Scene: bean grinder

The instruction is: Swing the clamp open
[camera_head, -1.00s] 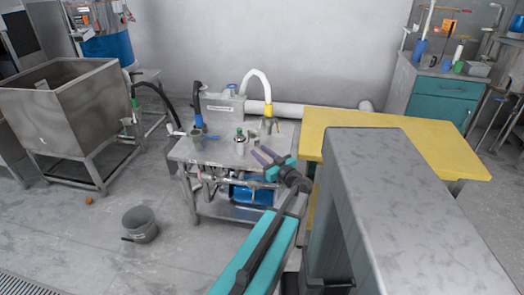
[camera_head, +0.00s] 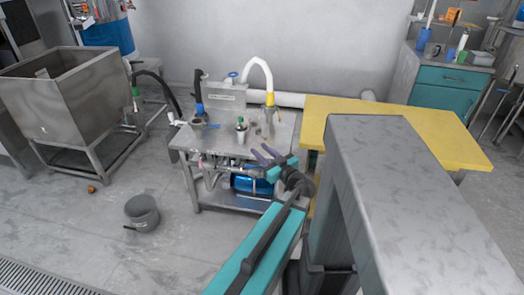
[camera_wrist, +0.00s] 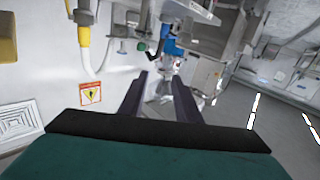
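A metal work table (camera_head: 222,140) carries a grey box unit (camera_head: 226,97), a black upright pipe with a blue fitting (camera_head: 199,104) and a small green-topped metal part (camera_head: 241,130). I cannot make out the clamp for certain in either view. My gripper (camera_head: 266,153) is by the table's front right edge, fingers pointing toward the table. In the wrist view my gripper (camera_wrist: 158,88) has its two dark purple fingers apart with nothing held between them. Beyond them are a blue fitting (camera_wrist: 172,46) and a green knob (camera_wrist: 142,46), apart from the fingers.
A white hose with a yellow end (camera_head: 269,98) rises at the table's back right. A yellow table (camera_head: 430,135) stands to the right. A blue motor (camera_head: 250,186) is under the work table.

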